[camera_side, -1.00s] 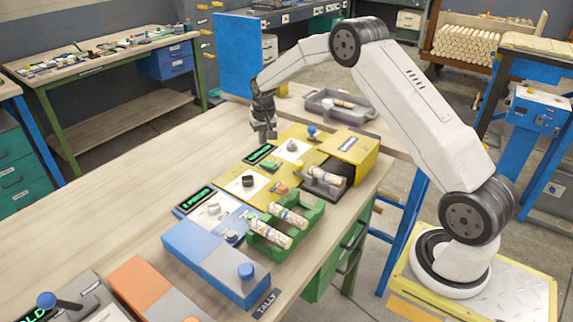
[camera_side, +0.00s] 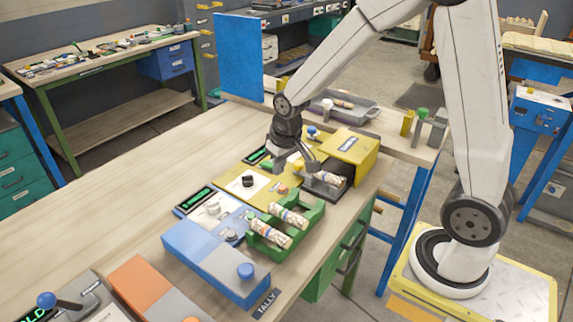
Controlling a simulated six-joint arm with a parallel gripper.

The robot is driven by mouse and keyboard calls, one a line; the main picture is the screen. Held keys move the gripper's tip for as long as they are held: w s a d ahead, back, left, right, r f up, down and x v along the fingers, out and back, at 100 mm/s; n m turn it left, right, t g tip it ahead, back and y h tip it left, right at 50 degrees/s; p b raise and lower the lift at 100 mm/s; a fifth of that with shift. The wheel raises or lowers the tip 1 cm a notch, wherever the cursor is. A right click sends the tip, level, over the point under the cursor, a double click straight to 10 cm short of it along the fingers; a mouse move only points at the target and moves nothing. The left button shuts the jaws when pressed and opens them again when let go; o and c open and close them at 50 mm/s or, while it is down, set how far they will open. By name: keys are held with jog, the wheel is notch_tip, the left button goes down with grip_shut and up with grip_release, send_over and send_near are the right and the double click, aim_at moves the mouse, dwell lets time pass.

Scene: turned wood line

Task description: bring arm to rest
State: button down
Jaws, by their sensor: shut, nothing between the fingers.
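My gripper (camera_side: 296,166) is shut and empty. It is above the yellow station, left of the yellow box (camera_side: 350,150), with its fingers pointing down. A patterned wood cylinder (camera_side: 328,179) lies in the dark tray at the mouth of the yellow box, close to the right of my fingers. I cannot tell whether the fingers touch anything. My wrist hides part of the station's panel and its display.
A green rack (camera_side: 262,244) holds two patterned cylinders (camera_side: 290,214). Blue box (camera_side: 215,262) and orange box (camera_side: 150,288) stand nearer. A grey bin (camera_side: 372,118) is behind. The bench's left side (camera_side: 120,185) is clear.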

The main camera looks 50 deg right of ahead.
jog(key=s+a+n, duration=0.1)
jog(key=s+a, duration=0.3)
jog(key=s, duration=0.7)
jog(key=shift+s+f+n, duration=0.2)
jog(key=shift+f+n, duration=0.1)
jog(key=shift+n, duration=0.1)
